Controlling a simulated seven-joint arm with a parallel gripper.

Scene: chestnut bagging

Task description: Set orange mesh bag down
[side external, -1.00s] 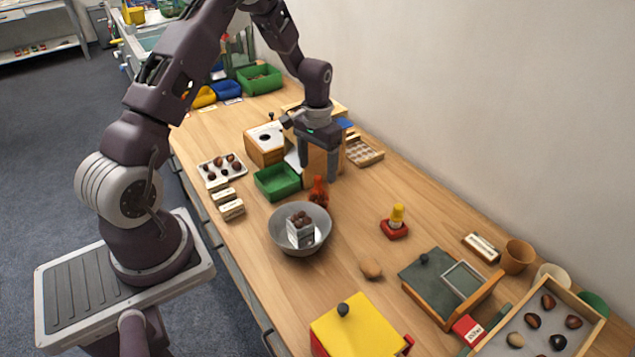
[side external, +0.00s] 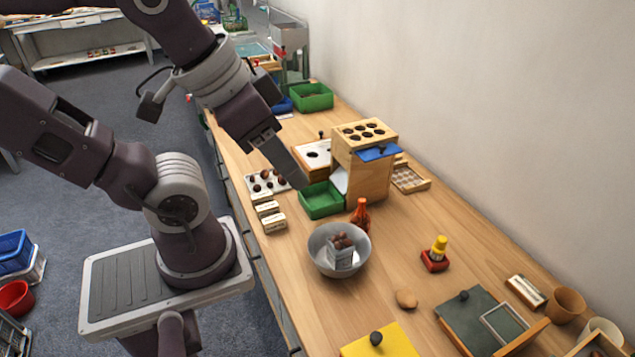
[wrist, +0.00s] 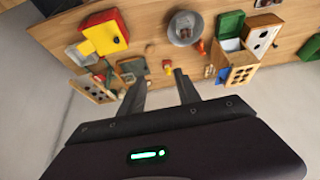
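The orange mesh bag (side external: 360,214) stands upright on the wooden counter, narrow at the top. It is beside the grey bowl (side external: 322,262), at its far right rim. It also shows small in the wrist view (wrist: 201,47). My gripper (side external: 296,180) is up and left of the bag, tilted, apart from it. In the wrist view my gripper (wrist: 161,75) has its two fingers spread, with nothing held between them. The bowl holds a small pale box (side external: 342,258) with brown chestnuts on top.
A green tray (side external: 321,203) and a tall wooden box with holes on top (side external: 370,160) stand behind the bag. A red-and-yellow object (side external: 435,256) is to the right. A yellow-lidded box (side external: 375,343) is at the front. Counter right of the bag is clear.

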